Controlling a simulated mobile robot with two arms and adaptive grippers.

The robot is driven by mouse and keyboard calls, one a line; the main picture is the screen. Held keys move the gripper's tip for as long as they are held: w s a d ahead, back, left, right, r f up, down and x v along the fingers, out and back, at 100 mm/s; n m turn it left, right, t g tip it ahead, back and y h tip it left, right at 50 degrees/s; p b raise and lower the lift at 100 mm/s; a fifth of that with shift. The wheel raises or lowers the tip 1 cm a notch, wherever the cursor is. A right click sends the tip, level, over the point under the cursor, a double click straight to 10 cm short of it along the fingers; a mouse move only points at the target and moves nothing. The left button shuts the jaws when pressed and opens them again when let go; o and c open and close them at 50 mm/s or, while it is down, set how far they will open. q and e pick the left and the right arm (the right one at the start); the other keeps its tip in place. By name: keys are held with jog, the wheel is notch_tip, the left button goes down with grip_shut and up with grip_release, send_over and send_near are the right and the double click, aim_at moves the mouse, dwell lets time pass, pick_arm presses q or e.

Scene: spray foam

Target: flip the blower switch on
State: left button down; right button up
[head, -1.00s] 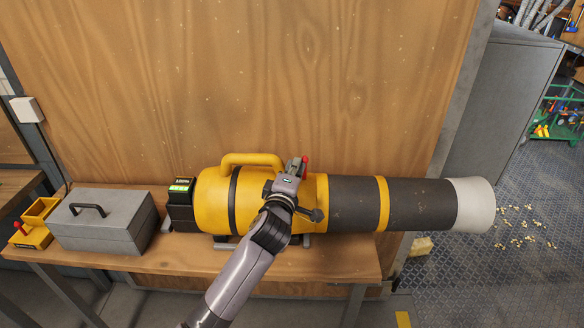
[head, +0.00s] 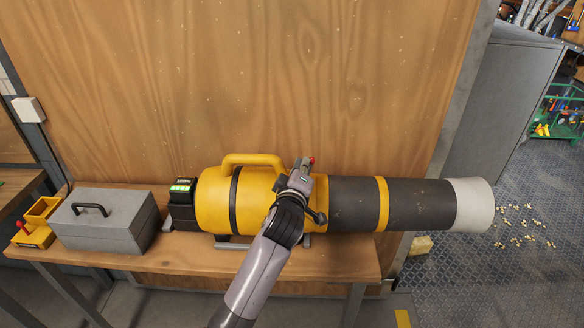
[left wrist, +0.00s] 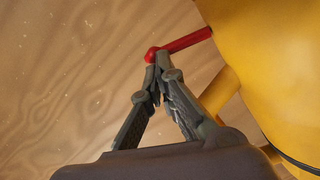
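The yellow and black blower (head: 258,205) lies on its side on the wooden bench, its pale nozzle (head: 473,205) pointing right. Its red switch lever (left wrist: 188,42) shows in the left wrist view, sticking out from the yellow body with a rounded red end. In the head view only a small red tip (head: 312,160) shows above my gripper. My left gripper (head: 304,165) is over the blower's top, right of the yellow handle. In the left wrist view its fingertips (left wrist: 155,75) are together, right at the lever's red end; whether they touch is hard to tell. My right gripper is out of view.
A grey toolbox (head: 105,222) and a small yellow box with a red knob (head: 36,228) stand left on the bench (head: 190,258). A wooden panel (head: 250,80) rises behind the blower. Pale crumbs (head: 522,225) lie on the floor at right.

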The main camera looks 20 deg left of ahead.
pick_arm(q)
jog(key=shift+w+d+m+g, duration=0.25)
jog(key=shift+d+m, duration=0.5)
jog(key=shift+m, duration=0.45)
dwell(2.5)
dwell(0.5)
